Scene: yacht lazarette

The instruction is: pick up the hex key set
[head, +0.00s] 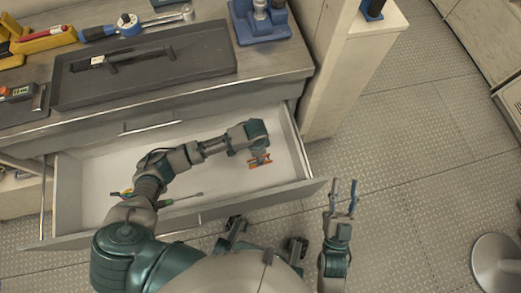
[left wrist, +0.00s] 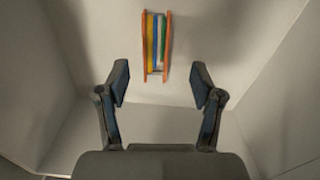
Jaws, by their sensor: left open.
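The hex key set (head: 260,162) has orange sides and lies inside the open drawer, towards its right end. In the left wrist view the hex key set (left wrist: 156,45) shows yellow, blue, green and pale strips between its orange sides. My left gripper (head: 255,148) is in the drawer, just over the set and partly hiding it in the head view. In the wrist view its fingers (left wrist: 159,75) are apart, one to each side of the set's line, with nothing between them. My right gripper (head: 344,190) is open and empty over the floor, right of the drawer.
The white-bottomed drawer (head: 95,162) has walls all round. A screwdriver (head: 182,200) and a multicoloured item lie at its left, partly behind my arm. A dark tray (head: 190,60) and a blue holder (head: 260,22) stand on the worktop. The floor at right is mostly clear.

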